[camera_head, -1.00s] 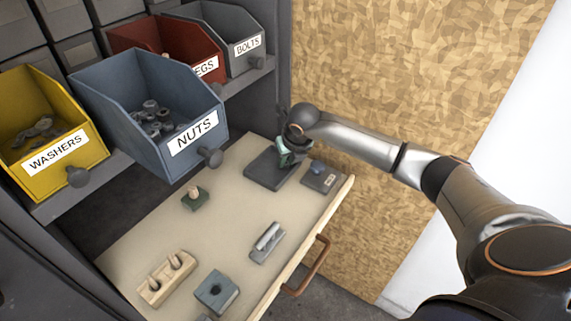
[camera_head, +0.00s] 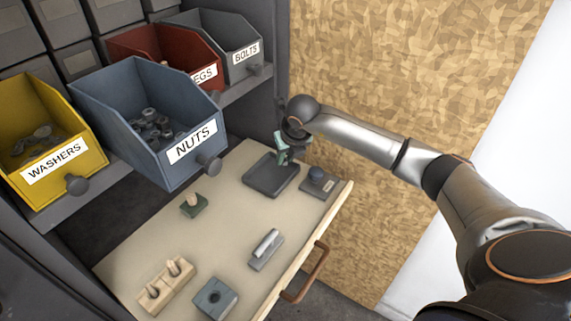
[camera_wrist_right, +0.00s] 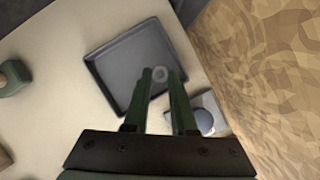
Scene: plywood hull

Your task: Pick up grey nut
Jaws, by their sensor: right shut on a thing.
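The grey nut (camera_wrist_right: 159,74) shows as a small ring between the fingertips of my right gripper (camera_wrist_right: 161,82) in the right wrist view. The gripper is shut on it. In the head view my right gripper (camera_head: 281,157) hangs over the far part of the shallow dark tray (camera_head: 268,183), and the nut is too small to make out there. The tray also shows in the right wrist view (camera_wrist_right: 113,73), with its visible floor bare. My left gripper is not in view.
The tray lies on a pale drawer board (camera_head: 215,235). A block with a blue knob (camera_head: 318,178), a green block with a peg (camera_head: 193,203) and other blocks stand on it. The blue NUTS bin (camera_head: 150,115) is left. A plywood wall (camera_head: 400,70) is right.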

